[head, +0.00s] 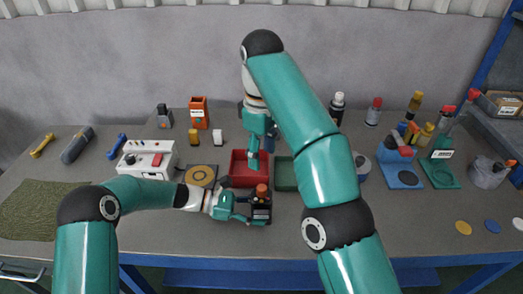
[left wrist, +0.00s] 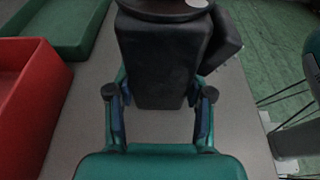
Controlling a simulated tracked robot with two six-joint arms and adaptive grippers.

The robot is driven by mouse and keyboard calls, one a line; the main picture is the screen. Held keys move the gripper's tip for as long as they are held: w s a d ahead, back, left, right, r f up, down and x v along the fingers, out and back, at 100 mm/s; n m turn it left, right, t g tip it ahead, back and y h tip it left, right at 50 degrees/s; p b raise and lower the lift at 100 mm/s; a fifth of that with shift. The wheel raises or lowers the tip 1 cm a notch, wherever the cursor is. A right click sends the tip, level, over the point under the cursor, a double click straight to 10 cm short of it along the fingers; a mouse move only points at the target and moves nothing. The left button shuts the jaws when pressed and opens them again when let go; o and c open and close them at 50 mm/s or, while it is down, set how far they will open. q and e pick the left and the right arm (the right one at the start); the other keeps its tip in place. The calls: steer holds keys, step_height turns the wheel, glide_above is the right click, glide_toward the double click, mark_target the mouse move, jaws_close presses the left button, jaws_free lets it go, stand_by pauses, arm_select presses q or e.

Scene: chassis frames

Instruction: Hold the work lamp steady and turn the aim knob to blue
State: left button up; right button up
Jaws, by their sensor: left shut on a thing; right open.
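A small dark block with an orange-brown top, which I take to be the work lamp (head: 262,213), stands on the bench near its front edge. My left gripper (head: 246,208) is shut on it from the left. In the left wrist view the lamp's black body (left wrist: 165,60) stands between the two fingers, with a dark round part at its top and a block on its side. The orange-brown top (head: 262,190) may be the aim knob; no blue mark on it can be made out. My right gripper (head: 261,150) is open and empty, pointing down above and behind the lamp.
A red tray (head: 237,171) and a green tray (head: 285,174) lie just behind the lamp. Blue and green stands (head: 404,178) are at the right.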

stand_by(0.4)
arm_select(q)
steer(key=o, duration=0.9)
steer(key=shift+o, duration=0.2)
